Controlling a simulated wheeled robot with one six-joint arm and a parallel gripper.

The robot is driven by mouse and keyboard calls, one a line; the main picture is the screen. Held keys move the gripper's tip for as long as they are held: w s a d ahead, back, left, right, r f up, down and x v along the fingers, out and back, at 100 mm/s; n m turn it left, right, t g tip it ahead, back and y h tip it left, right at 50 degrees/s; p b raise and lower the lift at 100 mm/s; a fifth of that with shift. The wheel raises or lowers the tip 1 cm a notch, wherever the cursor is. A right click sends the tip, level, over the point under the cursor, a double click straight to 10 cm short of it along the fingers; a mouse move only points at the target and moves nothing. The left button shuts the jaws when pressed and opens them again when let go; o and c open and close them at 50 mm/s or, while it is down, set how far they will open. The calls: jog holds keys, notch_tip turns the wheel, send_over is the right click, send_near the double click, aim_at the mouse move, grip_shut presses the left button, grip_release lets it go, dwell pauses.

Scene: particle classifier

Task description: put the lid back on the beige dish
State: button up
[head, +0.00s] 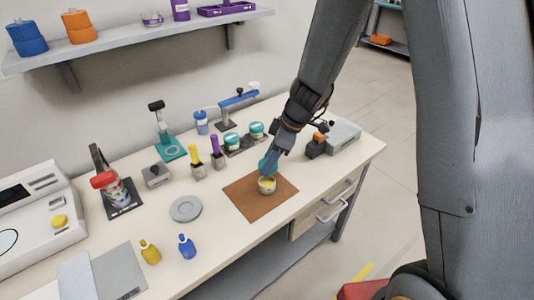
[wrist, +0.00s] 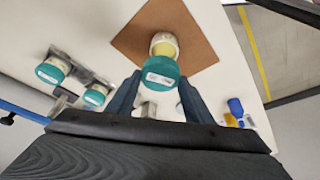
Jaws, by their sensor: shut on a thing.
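My gripper (head: 268,168) is shut on a teal lid (wrist: 160,72) with a white label, held between its two fingers in the wrist view. The beige dish (head: 267,187) stands upright and open on a brown mat (head: 240,203), with yellow contents showing. The lid is just above the dish in the head view, partly hidden by my gripper. In the wrist view the lid overlaps the near part of the dish (wrist: 163,39). I cannot tell whether lid and dish touch.
Two teal-lidded jars (head: 231,141) stand in a holder behind the mat. A grey disc (head: 186,208), a yellow bottle (head: 150,252) and a blue bottle (head: 187,246) stand left of it. A grey box (head: 344,137) is at the back right. The mat around the dish is clear.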

jog(key=shift+s+a+f+b, duration=0.15)
jog(key=shift+f+b, duration=0.25)
jog(key=shift+f, duration=0.6)
notch_tip(320, 180, down, 2)
jog(key=shift+f+b, duration=0.1)
jog(key=shift+b, duration=0.45)
jog(key=shift+f+b, duration=0.25)
jog(key=shift+b, duration=0.45)
jog(key=shift+b, duration=1.15)
jog(key=shift+f+b, duration=0.45)
jog(key=shift+b, duration=0.35)
dwell(0.6)
jog(key=o, duration=1.1)
jog(key=shift+r, duration=0.1)
